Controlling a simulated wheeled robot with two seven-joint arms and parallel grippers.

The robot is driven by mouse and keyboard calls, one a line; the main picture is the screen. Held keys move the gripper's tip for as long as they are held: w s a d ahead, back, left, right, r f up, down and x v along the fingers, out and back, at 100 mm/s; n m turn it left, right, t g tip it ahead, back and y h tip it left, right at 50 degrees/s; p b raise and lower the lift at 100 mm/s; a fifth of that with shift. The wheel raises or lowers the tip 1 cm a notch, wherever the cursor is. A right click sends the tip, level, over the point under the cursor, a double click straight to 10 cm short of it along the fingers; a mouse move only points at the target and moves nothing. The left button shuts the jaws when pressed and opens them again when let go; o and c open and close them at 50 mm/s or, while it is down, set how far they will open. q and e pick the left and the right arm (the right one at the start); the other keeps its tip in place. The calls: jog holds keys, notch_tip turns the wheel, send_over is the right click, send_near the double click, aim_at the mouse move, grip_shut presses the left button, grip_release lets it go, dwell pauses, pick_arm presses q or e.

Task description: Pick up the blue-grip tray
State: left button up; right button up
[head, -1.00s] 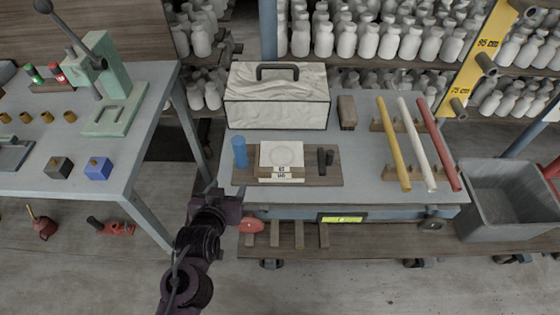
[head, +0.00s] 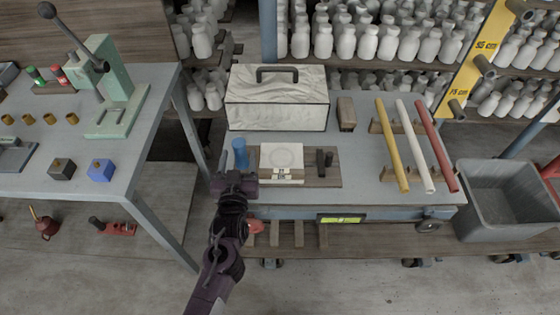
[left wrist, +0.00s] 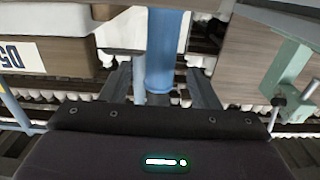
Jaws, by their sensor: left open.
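The wooden tray (head: 331,178) lies on the grey cart top. It has an upright blue grip (head: 240,152) at its left end, a pale slab (head: 281,156) in the middle and dark upright pieces (head: 321,161) at its right. My left gripper (head: 236,166) is open and empty at the tray's left end, close to the blue grip. In the left wrist view the blue grip (left wrist: 163,52) stands between the two spread fingers, with a gap on each side. Part of the tray's left end is hidden by my gripper. My right gripper is not in view.
A pale patterned box (head: 277,100) with a dark handle stands behind the tray. A brown block (head: 346,114) and a rack of yellow, white and red rods (head: 415,150) stand to the right. A green press (head: 118,95) is on the left bench. A grey bin (head: 505,200) stands right.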

pick_arm(q)
jog(key=shift+w, duration=1.05)
grip_shut()
jog(key=shift+r, duration=0.15)
